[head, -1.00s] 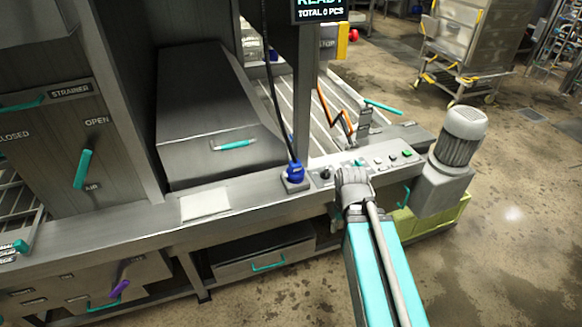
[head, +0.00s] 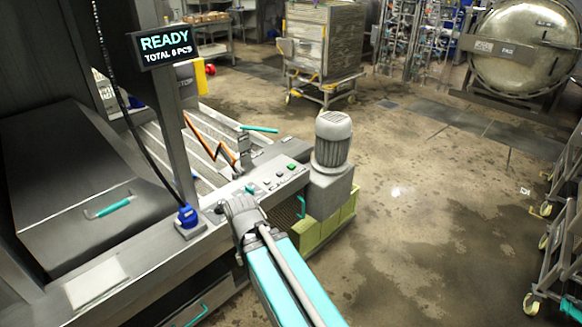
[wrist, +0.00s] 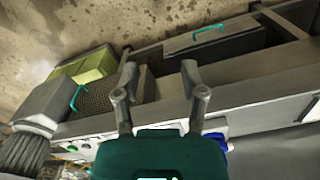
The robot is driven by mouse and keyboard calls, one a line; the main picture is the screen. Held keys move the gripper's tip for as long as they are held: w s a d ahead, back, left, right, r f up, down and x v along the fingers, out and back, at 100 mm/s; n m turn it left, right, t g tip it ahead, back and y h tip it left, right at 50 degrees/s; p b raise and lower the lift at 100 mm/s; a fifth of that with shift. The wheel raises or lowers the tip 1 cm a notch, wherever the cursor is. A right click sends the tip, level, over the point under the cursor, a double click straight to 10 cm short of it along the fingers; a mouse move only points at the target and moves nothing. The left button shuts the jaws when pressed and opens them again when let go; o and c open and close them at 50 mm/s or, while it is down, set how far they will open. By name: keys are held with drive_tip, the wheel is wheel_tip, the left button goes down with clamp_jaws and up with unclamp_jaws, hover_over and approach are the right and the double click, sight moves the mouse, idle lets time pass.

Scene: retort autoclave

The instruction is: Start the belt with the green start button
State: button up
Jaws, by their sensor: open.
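The green start button (head: 291,167) is a small green square on the light control panel (head: 270,183), near its far right end by the motor. Other small buttons and a black knob share the panel. In the wrist view the panel (wrist: 88,148) shows at the lower left, partly cut off by my gripper body. My gripper (wrist: 160,75) is open and empty, its two grey fingers apart in front of the machine's frame. In the head view my arm reaches to the near left end of the panel, and the fingers are hidden. No contact with the button shows.
A grey motor (head: 332,150) stands right of the panel. A blue connector (head: 187,216) with a black cable sits to its left. The screen (head: 165,45) reads READY. Open floor lies to the right.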

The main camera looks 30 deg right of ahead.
clamp_jaws()
idle(1.4)
